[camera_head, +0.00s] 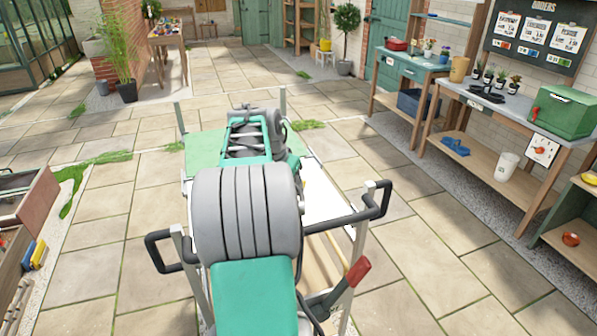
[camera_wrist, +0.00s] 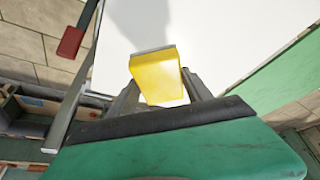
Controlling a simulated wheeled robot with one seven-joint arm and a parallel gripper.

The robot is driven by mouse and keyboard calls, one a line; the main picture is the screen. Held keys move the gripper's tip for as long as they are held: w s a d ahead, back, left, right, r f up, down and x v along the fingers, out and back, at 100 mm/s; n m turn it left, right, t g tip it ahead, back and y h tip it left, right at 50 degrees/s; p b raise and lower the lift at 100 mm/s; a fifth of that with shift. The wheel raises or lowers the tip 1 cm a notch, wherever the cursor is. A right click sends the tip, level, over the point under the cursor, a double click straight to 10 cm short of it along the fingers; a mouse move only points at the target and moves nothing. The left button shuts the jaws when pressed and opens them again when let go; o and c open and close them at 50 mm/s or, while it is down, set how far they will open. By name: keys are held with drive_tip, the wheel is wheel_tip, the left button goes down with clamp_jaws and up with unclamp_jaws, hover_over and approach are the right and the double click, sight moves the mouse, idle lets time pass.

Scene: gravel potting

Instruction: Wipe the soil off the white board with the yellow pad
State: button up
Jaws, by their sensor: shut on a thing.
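The yellow pad (camera_wrist: 156,72) is between the fingers of my gripper (camera_wrist: 160,82) in the wrist view. My gripper is shut on it. The white board (camera_wrist: 225,35) lies beyond and under the pad. Whether the pad touches the board I cannot tell. I see no soil on the part of the board that shows. In the head view a strip of the white board (camera_head: 326,198) shows to the right of my arm. My arm hides the rest of it, the pad and my gripper there.
The board lies on a cart with a green surface (camera_head: 203,152) and upright posts. Black handles (camera_head: 384,198) stick out at its sides. A red-handled tool (camera_head: 358,271) is at its near right corner. Paved floor (camera_head: 420,240) is open around it. Workbenches (camera_head: 510,110) stand at right.

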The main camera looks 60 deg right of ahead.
drive_tip(key=shift+r+p, duration=0.5)
drive_tip(key=shift+r, duration=0.5)
